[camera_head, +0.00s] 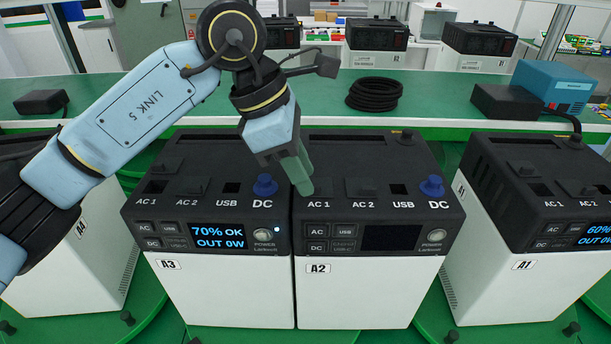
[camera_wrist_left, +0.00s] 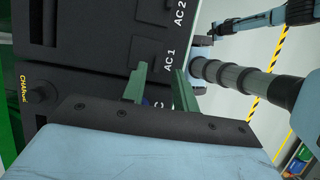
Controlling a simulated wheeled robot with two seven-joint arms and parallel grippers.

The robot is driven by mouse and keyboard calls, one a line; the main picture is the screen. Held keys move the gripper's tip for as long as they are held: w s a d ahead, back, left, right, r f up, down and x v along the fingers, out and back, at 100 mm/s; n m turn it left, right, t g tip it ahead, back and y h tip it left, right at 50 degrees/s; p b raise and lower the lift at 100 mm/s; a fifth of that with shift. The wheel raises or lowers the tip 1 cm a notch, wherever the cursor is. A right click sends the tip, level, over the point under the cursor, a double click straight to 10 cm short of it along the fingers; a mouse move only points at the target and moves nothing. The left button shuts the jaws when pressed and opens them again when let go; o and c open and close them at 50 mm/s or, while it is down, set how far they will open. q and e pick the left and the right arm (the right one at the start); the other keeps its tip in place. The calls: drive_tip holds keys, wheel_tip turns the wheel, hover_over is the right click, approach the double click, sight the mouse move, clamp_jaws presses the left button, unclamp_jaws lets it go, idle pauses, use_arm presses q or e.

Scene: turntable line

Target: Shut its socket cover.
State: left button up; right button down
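Power station A2 (camera_head: 354,283) stands in the middle with a dark display; its AC 2 cover (camera_head: 361,187) sits behind its label. My left gripper (camera_head: 303,178) points down at A2's AC 1 spot, at the front edge near station A3. My right gripper is not seen.
Station A3 (camera_head: 220,290) stands tight against A2 on the left, its display lit, with a blue DC knob (camera_head: 265,185) close to my fingers. Station A1 (camera_head: 518,265) is apart at the right. A coiled black cable (camera_head: 374,94) lies on the green table behind.

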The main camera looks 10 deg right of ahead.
use_arm(q)
drive_tip(key=v, duration=1.1)
drive_tip(key=shift+r+b, duration=0.3)
drive_tip(key=shift+b, duration=0.15)
drive_tip(key=shift+f, duration=0.1)
